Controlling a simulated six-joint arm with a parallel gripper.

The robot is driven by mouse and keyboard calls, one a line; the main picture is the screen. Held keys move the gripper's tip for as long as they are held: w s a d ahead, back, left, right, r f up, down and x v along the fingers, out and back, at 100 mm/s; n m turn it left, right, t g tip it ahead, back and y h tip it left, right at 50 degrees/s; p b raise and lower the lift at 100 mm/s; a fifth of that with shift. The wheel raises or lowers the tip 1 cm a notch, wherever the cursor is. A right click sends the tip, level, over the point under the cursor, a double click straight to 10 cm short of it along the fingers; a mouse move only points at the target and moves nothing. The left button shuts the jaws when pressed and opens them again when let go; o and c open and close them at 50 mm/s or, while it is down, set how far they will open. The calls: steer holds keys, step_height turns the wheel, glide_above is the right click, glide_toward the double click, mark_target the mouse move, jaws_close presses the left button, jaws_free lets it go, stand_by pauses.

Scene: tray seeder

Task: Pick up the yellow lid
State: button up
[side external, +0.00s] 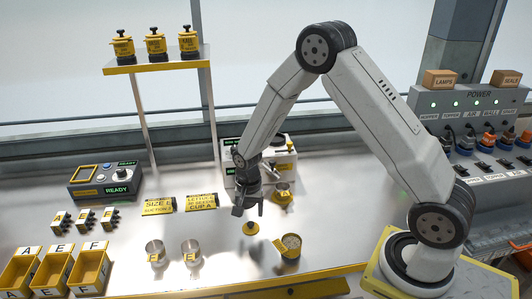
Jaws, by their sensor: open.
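The yellow lid (251,228) appears as a small round yellow disc on the steel bench, near the middle of the side external view. My gripper (248,211) points down just above the lid, with its dark jaws open and empty. A gap shows between the jaws and the lid. A round yellow container (289,254) with pale contents stands open to the right of the lid. The far side of the lid is hard to make out at this size.
Two metal cups (155,253) stand left of the lid. Yellow bins (91,272) sit at the front left. A white machine (236,178) and a small yellow item (283,192) are behind my gripper. A shelf (160,64) holds yellow jars. A power panel (478,120) stands at right.

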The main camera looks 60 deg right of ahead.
mark_target(251, 223)
steer(key=shift+f, duration=0.1)
steer(key=shift+d+f, duration=0.1)
steer(key=shift+f, duration=2.4)
jaws_close()
